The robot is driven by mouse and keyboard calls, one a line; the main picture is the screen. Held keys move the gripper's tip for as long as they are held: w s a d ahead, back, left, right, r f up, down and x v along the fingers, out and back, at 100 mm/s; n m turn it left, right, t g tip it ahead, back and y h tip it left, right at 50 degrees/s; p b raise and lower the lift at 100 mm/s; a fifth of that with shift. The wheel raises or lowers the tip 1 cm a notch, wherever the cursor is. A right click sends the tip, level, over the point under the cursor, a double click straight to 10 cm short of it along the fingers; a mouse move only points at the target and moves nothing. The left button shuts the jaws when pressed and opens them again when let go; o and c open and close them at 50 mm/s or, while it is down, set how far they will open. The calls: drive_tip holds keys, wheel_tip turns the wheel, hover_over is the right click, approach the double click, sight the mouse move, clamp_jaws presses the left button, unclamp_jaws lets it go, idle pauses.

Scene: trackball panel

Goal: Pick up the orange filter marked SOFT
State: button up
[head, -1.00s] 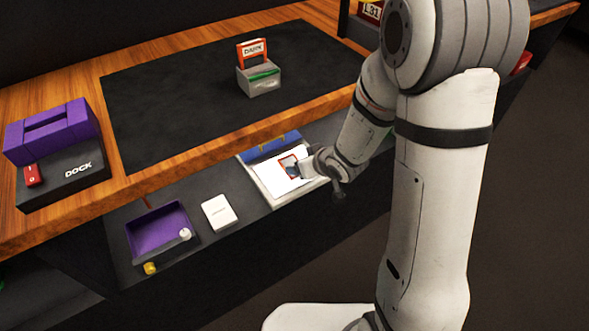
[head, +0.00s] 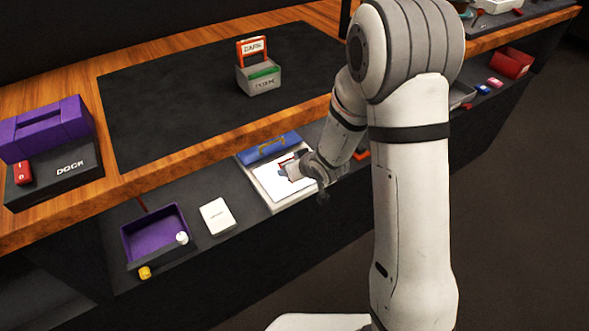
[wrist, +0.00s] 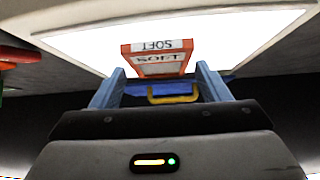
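The orange filter marked SOFT (wrist: 160,62) stands over a bright white light panel (wrist: 90,45) in the wrist view, its lettering upside down. My gripper (wrist: 162,75) is open, with one blue finger on each side of the filter's near end; gaps show between fingers and filter. In the head view my gripper (head: 291,172) is low over the white panel (head: 280,188) on the lower shelf. There the filter is mostly hidden behind the gripper, with only a little red-orange showing.
A blue case (head: 268,147) with a yellow handle lies behind the panel. A white card (head: 217,216) and purple tray (head: 152,236) are to its left. Above, the wooden counter edge (head: 230,150) overhangs. A grey block (head: 260,80) holding another orange filter (head: 252,48) stands on the black mat.

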drive_tip(key=c, duration=0.9)
drive_tip(key=shift+r, duration=0.1)
